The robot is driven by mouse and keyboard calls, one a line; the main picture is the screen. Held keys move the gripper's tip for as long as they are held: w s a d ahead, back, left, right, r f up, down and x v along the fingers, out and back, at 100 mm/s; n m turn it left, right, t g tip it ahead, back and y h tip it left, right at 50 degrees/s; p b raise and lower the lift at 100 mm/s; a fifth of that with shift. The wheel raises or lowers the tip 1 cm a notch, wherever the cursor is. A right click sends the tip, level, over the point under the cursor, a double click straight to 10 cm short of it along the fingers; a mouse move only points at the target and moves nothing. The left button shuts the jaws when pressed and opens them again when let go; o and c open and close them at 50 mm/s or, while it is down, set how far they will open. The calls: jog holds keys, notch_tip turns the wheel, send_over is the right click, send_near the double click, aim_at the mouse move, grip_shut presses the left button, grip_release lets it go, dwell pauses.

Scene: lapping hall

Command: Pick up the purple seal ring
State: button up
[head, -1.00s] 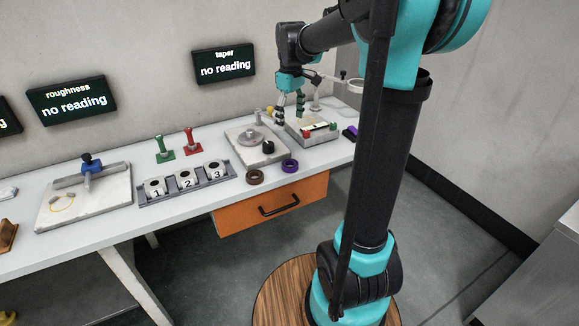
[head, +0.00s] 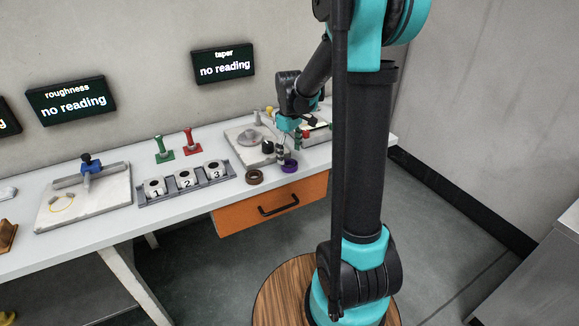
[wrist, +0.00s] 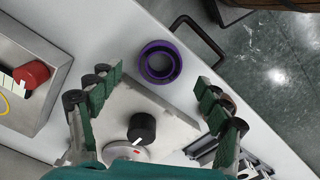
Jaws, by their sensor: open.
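The purple seal ring (head: 290,166) lies flat near the front edge of the white bench, above the orange drawer. In the wrist view the ring (wrist: 160,62) is at upper middle, a round purple band with an open centre. My gripper (head: 285,150) is low over the bench, beside and just behind the ring in the head view. In the wrist view my gripper (wrist: 158,88) is open, its green-padded fingers wide apart, with the ring beyond and between their lines. Nothing is held.
A brown ring (head: 254,177) lies left of the purple one. A stone plate (wrist: 160,105) with a black knob (wrist: 142,128) is under and between the fingers. A tray with a red knob (wrist: 31,74) stands to one side. The drawer handle (wrist: 198,38) is close by.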

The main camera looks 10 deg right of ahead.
aim_at(289, 159)
jog(key=shift+a+f, duration=0.1)
jog(key=shift+f, duration=1.75)
jog(key=c, duration=1.3)
jog(key=shift+o, duration=0.2)
jog(key=shift+r, duration=0.1)
